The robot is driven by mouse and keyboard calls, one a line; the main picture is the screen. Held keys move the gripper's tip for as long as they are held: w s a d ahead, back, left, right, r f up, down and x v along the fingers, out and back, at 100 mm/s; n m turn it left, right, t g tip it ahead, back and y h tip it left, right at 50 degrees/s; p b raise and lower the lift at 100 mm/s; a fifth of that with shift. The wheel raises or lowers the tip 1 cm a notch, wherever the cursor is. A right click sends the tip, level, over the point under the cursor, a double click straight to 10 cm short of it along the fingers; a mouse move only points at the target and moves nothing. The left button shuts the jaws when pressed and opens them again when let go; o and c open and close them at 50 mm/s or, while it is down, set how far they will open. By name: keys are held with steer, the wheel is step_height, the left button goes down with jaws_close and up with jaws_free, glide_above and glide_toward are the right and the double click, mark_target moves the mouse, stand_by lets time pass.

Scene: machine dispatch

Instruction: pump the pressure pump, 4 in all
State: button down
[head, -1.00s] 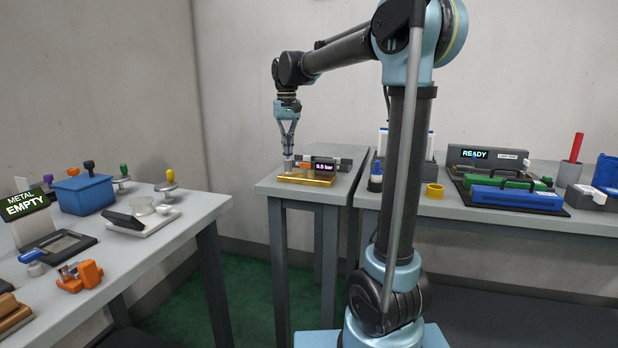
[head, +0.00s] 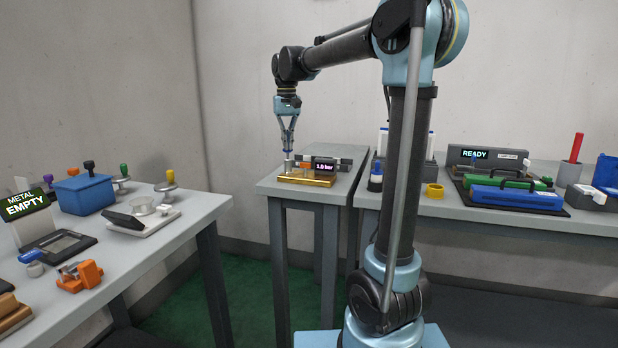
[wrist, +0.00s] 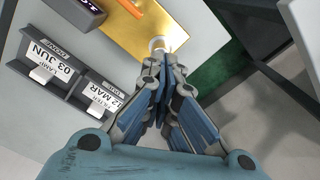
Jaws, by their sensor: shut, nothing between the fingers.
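The pressure pump (head: 307,181) stands on the small middle table, with a gold base plate and a small display (head: 325,166) reading 1.0 bar. Its pale upright plunger (head: 288,167) is at the left end of the plate. My gripper (head: 288,151) points down over the plunger with its fingers closed and nothing between them. In the wrist view, the fingertips (wrist: 160,68) lie close to the round white plunger top (wrist: 159,43), beside the gold plate (wrist: 135,25). I cannot tell whether they touch it.
Card holders with date cards (wrist: 52,65) stand beside the pump. The left table (head: 205,205) holds a blue box (head: 84,194) and a sign reading METAL EMPTY (head: 25,204).

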steer(key=shift+r, duration=1.3)
steer(key=shift+f, duration=0.6)
steer(key=shift+f, duration=0.35)
steer(key=shift+f, duration=1.4)
steer(key=shift+r, duration=2.35)
